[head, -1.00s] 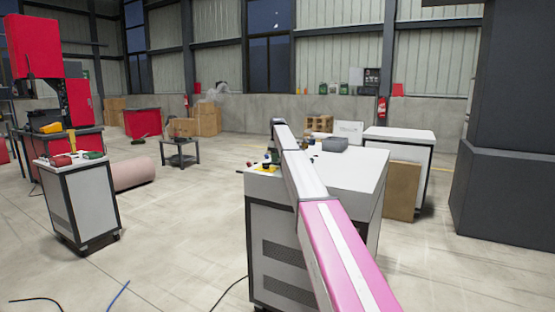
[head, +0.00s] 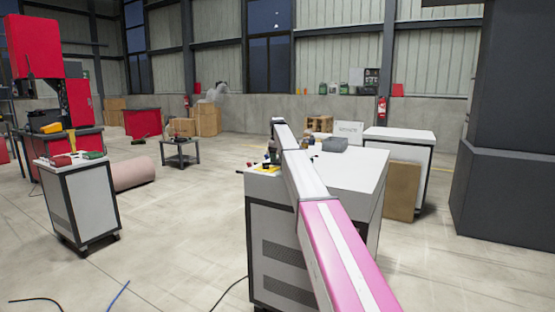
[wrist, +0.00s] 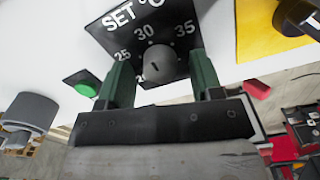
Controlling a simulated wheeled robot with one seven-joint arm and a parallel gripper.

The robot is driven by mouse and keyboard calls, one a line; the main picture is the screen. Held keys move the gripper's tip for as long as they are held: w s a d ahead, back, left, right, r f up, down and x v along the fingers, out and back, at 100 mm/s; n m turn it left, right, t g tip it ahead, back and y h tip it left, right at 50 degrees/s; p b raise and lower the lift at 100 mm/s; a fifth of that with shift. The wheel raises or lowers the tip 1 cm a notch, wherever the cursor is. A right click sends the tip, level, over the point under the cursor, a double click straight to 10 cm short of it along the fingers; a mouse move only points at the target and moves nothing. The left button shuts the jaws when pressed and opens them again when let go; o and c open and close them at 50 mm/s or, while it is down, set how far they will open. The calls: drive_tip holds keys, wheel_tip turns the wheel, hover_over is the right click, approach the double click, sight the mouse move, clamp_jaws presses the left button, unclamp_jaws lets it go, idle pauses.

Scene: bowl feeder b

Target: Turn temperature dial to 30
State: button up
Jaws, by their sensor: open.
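The temperature dial (wrist: 160,63) is a grey round knob on a black scale plate (wrist: 118,33) marked SET and °C, seen in the wrist view. The numbers 25, 30 and 35 show around the knob. A small dark mark shows on the knob's face; I cannot tell surely which number it points to. My gripper (wrist: 161,56) is open, with one green finger on each side of the knob. Gaps seem to show between fingers and knob, but contact is hard to judge. In the head view my arm hides most of the dial's area.
A green button (wrist: 84,82) lies left of the dial in the wrist view. A grey cylindrical part (wrist: 31,113) is at far left.

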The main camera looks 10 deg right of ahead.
wheel_tip(320, 180, up, 11)
drive_tip(key=shift+f, duration=0.2)
idle(0.4)
